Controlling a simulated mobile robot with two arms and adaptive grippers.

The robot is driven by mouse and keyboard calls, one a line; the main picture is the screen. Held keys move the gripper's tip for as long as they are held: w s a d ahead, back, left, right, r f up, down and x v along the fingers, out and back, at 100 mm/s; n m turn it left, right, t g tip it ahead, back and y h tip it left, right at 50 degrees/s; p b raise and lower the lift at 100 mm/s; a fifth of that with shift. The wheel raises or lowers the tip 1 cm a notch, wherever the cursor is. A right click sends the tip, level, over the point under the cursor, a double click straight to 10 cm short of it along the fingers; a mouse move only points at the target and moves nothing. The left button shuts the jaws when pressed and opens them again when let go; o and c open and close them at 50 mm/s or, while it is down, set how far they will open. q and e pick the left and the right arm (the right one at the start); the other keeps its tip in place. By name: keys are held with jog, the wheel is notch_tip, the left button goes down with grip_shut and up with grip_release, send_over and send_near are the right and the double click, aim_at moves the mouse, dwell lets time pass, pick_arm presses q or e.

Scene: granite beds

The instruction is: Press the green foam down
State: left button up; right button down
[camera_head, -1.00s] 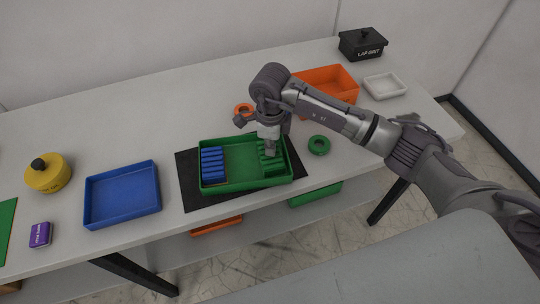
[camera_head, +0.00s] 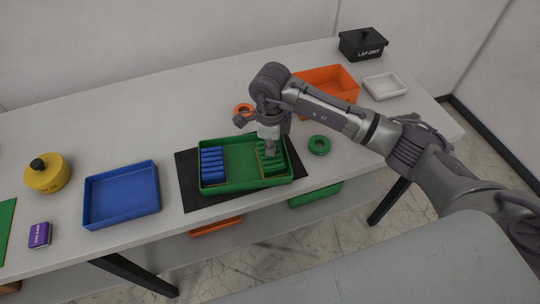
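A green tray (camera_head: 238,187) lies on a black mat (camera_head: 189,192) on the table. In its right end is the ribbed green foam (camera_head: 275,166). A ribbed blue foam (camera_head: 212,164) sits in its left end. My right gripper (camera_head: 270,153) points down over the green foam, with its fingertips at or just above the foam's top. I cannot tell whether they touch it. The fingers look close together, with nothing visible between them, but the view is too small to be sure. My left gripper is out of view.
A blue tray (camera_head: 122,195), a yellow canister (camera_head: 47,173) and a purple box (camera_head: 40,235) stand at left. A green ring (camera_head: 319,145) lies right of the mat. An orange bin (camera_head: 331,85), an orange ring (camera_head: 243,109), a white dish (camera_head: 384,87) and a black box (camera_head: 362,44) are farther back.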

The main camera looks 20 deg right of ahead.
jog(key=shift+s+f, duration=0.1)
jog(key=shift+f, duration=0.05)
jog(key=shift+r+p, duration=0.4)
jog(key=shift+r, duration=0.15)
jog(key=shift+r+p, duration=1.5)
jog(key=shift+r, duration=1.6)
jog(key=shift+w+r, duration=0.15)
jog(key=shift+w, duration=0.05)
notch_tip(320, 180, up, 12)
jog(key=shift+s+f, duration=0.1)
jog(key=shift+f, duration=0.1)
